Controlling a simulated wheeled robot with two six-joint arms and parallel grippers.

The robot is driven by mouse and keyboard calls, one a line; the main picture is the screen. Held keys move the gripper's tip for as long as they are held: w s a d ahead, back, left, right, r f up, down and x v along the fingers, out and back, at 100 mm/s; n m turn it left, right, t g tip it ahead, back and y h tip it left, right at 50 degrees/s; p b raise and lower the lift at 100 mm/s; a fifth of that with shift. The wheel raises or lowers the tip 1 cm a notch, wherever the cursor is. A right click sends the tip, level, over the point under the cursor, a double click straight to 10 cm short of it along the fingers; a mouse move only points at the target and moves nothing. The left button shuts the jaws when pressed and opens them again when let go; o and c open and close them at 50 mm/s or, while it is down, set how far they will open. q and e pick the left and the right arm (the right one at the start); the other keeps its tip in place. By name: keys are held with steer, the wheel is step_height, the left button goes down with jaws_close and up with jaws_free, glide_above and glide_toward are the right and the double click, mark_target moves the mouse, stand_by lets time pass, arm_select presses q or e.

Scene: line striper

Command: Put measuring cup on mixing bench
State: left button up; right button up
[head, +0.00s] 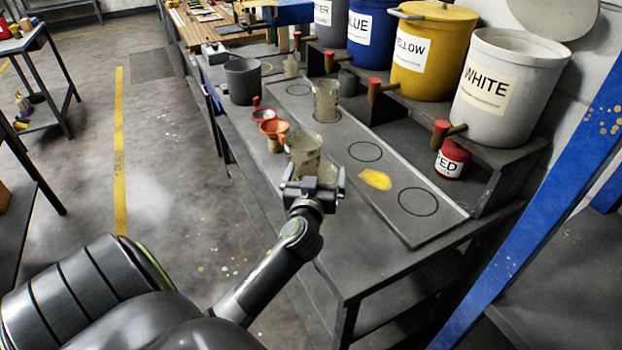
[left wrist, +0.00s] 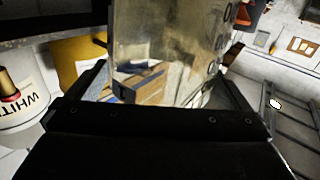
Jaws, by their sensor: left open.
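A clear measuring cup (head: 303,150) stands at the front edge of the grey mixing bench (head: 390,265), just beyond my left gripper (head: 312,182). My left gripper is open. In the left wrist view the clear cup wall (left wrist: 165,45) fills the space between the two fingers (left wrist: 165,85); whether they touch it I cannot tell. The cup's base is partly hidden by the gripper. A second clear cup (head: 326,101) stands on the ringed plate farther back. My right gripper is not in view.
Paint buckets with taps, including a white one (head: 505,90), line the raised shelf. Orange funnels (head: 273,128) and a dark pot (head: 242,82) stand left.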

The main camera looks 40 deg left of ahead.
arm_select(q)
steer(key=b+v, duration=0.2)
steer(key=v, duration=0.9)
steer(key=shift+s+d+f, duration=0.1)
steer(key=shift+d, duration=0.05)
